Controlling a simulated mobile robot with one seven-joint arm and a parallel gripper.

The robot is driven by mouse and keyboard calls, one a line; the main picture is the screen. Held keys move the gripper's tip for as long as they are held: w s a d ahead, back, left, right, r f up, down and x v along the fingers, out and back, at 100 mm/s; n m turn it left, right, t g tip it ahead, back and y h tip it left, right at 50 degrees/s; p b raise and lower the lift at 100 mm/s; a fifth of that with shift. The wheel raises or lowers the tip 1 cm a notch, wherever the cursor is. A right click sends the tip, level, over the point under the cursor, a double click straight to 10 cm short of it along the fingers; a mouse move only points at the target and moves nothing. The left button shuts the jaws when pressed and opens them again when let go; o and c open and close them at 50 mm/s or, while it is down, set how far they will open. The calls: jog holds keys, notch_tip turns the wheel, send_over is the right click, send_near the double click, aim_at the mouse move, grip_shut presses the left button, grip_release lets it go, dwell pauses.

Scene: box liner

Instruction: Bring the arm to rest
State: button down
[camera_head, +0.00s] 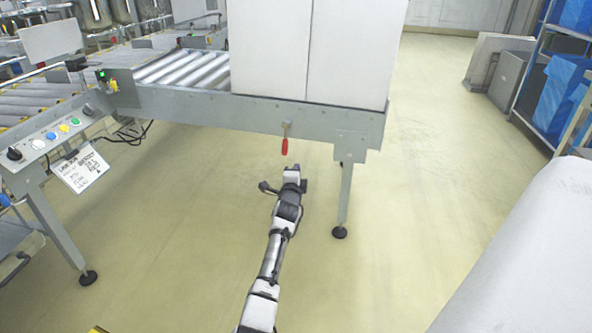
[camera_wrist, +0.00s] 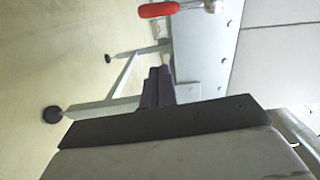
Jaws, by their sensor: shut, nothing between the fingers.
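My arm reaches forward from the bottom of the head view, stretched out low in front of the conveyor. My gripper (camera_head: 292,172) is at its far end, just below the red-handled lever (camera_head: 285,146) on the conveyor's side rail. In the wrist view, my gripper (camera_wrist: 159,75) shows its dark fingers together, with nothing seen between them. The red lever (camera_wrist: 158,10) lies at the top of that view, apart from the fingers.
A large white box (camera_head: 310,45) stands on the roller conveyor (camera_head: 180,68). A conveyor leg (camera_head: 345,195) stands to the right of my gripper. A control panel (camera_head: 50,140) is at left. A shelf with blue bins (camera_head: 560,90) stands at right. Open floor (camera_head: 425,150) lies between.

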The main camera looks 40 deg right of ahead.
jog(key=shift+s+a, duration=0.25)
